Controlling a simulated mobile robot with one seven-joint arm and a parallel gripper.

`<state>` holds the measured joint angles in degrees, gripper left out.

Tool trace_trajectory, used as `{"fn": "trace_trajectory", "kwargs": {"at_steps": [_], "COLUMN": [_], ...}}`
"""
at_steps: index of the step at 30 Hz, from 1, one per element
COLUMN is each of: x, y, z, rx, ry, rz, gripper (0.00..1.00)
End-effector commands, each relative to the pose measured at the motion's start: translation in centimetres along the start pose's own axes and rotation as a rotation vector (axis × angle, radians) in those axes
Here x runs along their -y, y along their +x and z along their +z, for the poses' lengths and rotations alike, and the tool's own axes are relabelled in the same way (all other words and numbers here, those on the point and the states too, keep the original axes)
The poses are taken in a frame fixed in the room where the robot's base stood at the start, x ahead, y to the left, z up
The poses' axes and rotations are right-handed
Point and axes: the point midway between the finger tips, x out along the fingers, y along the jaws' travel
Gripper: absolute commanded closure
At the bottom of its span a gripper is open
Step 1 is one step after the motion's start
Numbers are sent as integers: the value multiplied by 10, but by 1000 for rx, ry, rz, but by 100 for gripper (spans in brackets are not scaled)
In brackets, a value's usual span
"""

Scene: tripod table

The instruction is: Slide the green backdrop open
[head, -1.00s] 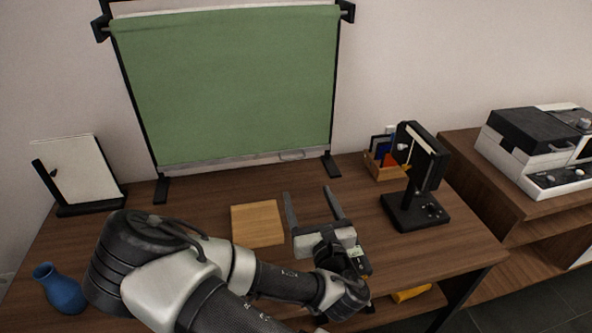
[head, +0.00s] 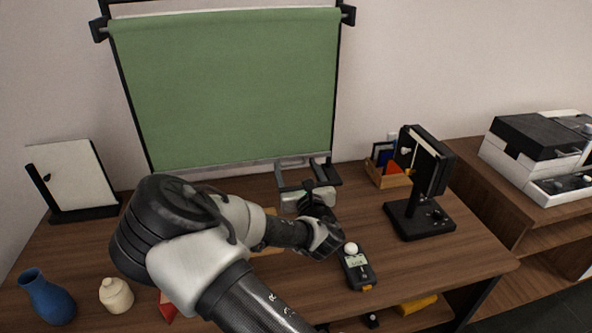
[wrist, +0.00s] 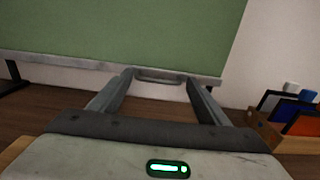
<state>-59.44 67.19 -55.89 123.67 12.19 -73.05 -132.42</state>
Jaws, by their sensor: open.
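The green backdrop (head: 225,90) hangs pulled down in a black frame at the back of the table, with a grey bar (head: 200,163) along its bottom edge. In the wrist view the backdrop (wrist: 120,30) fills the top, and a handle (wrist: 158,76) shows on its bottom bar. My gripper (head: 305,162) is open at the lower right of the backdrop, in front of the bar. In the wrist view its fingers (wrist: 160,92) stand to either side of the handle. I cannot tell whether they touch it. In the head view the gripper hides the handle.
A black lamp-like stand (head: 420,185) and a wooden organizer (head: 390,174) stand to the right of the gripper. A light meter (head: 357,270) lies in front. A white panel (head: 75,178), blue vase (head: 48,298) and cream jar (head: 116,295) are on the left.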

Motion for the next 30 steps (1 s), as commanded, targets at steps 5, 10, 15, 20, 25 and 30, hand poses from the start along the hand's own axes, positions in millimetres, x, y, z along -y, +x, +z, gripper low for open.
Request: {"fn": "trace_trajectory", "kwargs": {"at_steps": [5, 10, 15, 20, 25, 30], "x": [0, 0, 1, 1, 1, 2], "y": [0, 0, 0, -1, -1, -1], "z": [0, 0, 0, -16, -45, -45], "rx": [0, 0, 0, -2, -1, 0], "ry": [0, 0, 0, -2, -1, -1], "rz": [0, 0, -1, -2, -3, -4], "gripper": [30, 57, 80, 80, 80, 80]}}
